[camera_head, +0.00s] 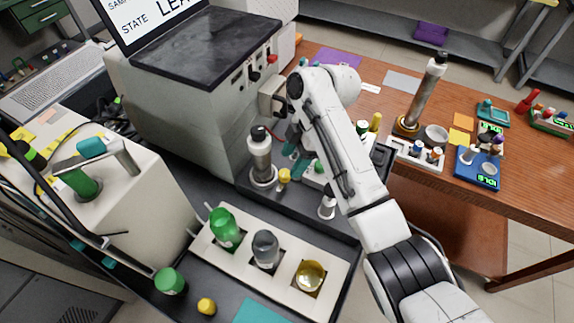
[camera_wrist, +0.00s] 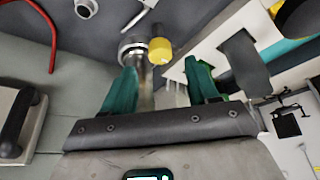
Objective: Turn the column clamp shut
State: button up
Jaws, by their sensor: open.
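A silver column (camera_head: 260,158) with a black cap stands upright on the dark deck in front of the grey machine. A yellow knob (camera_head: 283,178) sits beside its foot; it may belong to the column clamp, but I cannot tell. In the wrist view the yellow knob (camera_wrist: 160,51) is beside a metal fitting (camera_wrist: 132,48), just past my fingertips. My gripper (camera_head: 293,154) has teal fingers and is to the right of the column. Its fingers are spread, with nothing clearly held between them (camera_wrist: 162,70). The clamp's position is not clear.
A white tray (camera_head: 212,242) with bottles lies in front. The grey machine (camera_head: 190,110) stands behind, its screen (camera_head: 150,18) reading "STATE LEA", partly cut off. A second column (camera_head: 425,90) stands on the wooden table (camera_head: 480,205).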

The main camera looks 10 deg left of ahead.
aim_at(285, 173)
jog(key=shift+x, duration=2.25)
jog(key=c, duration=1)
